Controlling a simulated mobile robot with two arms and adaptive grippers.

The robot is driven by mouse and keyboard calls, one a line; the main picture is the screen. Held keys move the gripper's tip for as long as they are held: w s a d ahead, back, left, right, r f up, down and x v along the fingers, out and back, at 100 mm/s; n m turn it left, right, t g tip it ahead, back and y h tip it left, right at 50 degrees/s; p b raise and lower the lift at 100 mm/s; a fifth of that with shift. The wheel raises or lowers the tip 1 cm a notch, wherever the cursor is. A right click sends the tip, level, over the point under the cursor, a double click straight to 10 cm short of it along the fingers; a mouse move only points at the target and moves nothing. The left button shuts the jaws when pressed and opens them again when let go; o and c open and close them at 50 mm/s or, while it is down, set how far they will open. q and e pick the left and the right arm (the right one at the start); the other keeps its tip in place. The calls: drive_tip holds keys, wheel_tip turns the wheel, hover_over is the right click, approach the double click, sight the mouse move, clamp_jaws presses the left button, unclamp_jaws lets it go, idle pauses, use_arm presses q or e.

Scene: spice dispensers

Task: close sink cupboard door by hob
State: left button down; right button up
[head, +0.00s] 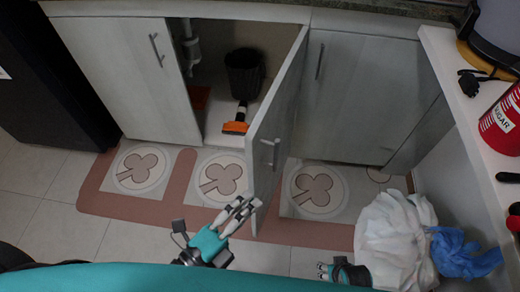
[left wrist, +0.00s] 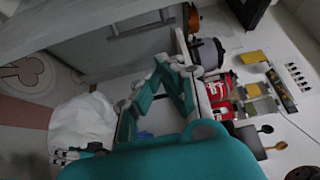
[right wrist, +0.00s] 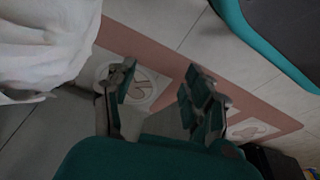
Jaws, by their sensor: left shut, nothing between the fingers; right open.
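The open cupboard door (head: 277,125) is a pale grey panel. It swings out from the right side of the cupboard opening, its bar handle (head: 270,152) near the free edge. My left gripper (head: 242,205) is shut and empty, just left of the door's lower free corner; I cannot tell whether it touches. Its closed fingers also show in the left wrist view (left wrist: 167,68). My right gripper (head: 336,272) is low by the white bag, away from the door. In the right wrist view its fingers (right wrist: 155,85) are apart with nothing between them.
Inside the cupboard are a black bin (head: 243,72) and an orange-headed brush (head: 235,127). The left door (head: 125,75) is closed. A patterned mat (head: 180,185) lies in front. A white bag (head: 395,240) stands right, beside a counter (head: 450,85) with a sugar tin (head: 502,122).

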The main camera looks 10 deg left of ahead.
sight(275, 154)
use_arm(q)
drive_tip(key=shift+w+d+f+p, duration=0.1)
drive_tip(key=shift+w+d+p, duration=0.15)
drive_tip(key=shift+w, duration=1.25)
drive_tip(key=shift+w+d+f+p, duration=0.1)
drive_tip(key=shift+w+d+p, duration=0.15)
drive_tip(key=shift+w, duration=1.3)
drive_tip(key=shift+w+d+p, duration=0.2)
drive_tip(key=shift+w+p, duration=0.05)
drive_tip(key=shift+w, duration=1.25)
use_arm(e)
drive_tip(key=s+d+f+g, duration=0.1)
drive_tip(key=s+f, duration=0.4)
drive_tip(key=shift+s, duration=0.15)
use_arm(q)
drive_tip(key=shift+a, duration=0.15)
